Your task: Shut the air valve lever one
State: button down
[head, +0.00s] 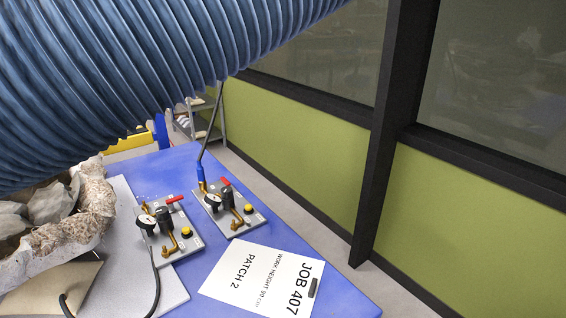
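Two grey valve plates stand side by side on the blue table (335,290). The left plate (193,245) carries a red lever (175,199), a small gauge (147,220), a dark cylinder, brass piping and a yellow knob (187,232). The right plate (258,217) carries a similar set with a red lever (225,181). The left lever points up and right; the right lever points up and left. I cannot read which one is numbered one. A black hose with a blue fitting (201,174) rises from the right plate. My gripper is not in view.
A large blue corrugated duct (130,70) crosses the upper left above the table. A rock-like specimen in a rough jacket (95,205) lies at the left on a grey sheet. A "JOB 407" paper (262,278) lies in front. A black post (390,130) stands behind.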

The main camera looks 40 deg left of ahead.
aim_at(228, 183)
jog(key=i, duration=2.85)
jog(key=u, duration=3.25)
jog(key=i, duration=1.65)
